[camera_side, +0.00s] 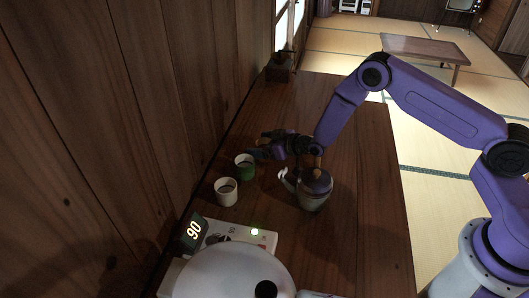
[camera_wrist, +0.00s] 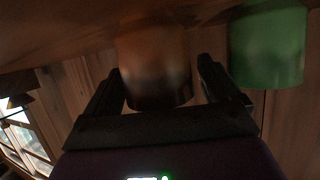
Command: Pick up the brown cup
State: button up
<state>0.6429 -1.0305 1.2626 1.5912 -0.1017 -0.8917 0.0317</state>
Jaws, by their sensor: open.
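The brown cup (camera_wrist: 155,60) shows in the wrist view between my two fingers, its rim end dark. My gripper (camera_wrist: 160,85) is open, with one black finger on each side of the cup; I cannot tell whether either finger touches it. In the side view my gripper (camera_side: 262,145) is low over the wooden counter, pointing left toward the wall. The brown cup cannot be made out there, being dark or hidden by the gripper.
A green cup (camera_side: 245,168) stands close by; it also shows right of my fingers in the wrist view (camera_wrist: 268,48). A white cup (camera_side: 227,192), a teapot (camera_side: 315,190) and a white appliance (camera_side: 240,235) stand nearer. The plank wall (camera_side: 130,130) borders the counter.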

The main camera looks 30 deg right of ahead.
jog(key=shift+w+a+f, duration=0.1)
jog(key=shift+w+a, duration=0.05)
jog(key=shift+w, duration=0.05)
jog(key=c, duration=1.2)
jog(key=shift+r, duration=0.2)
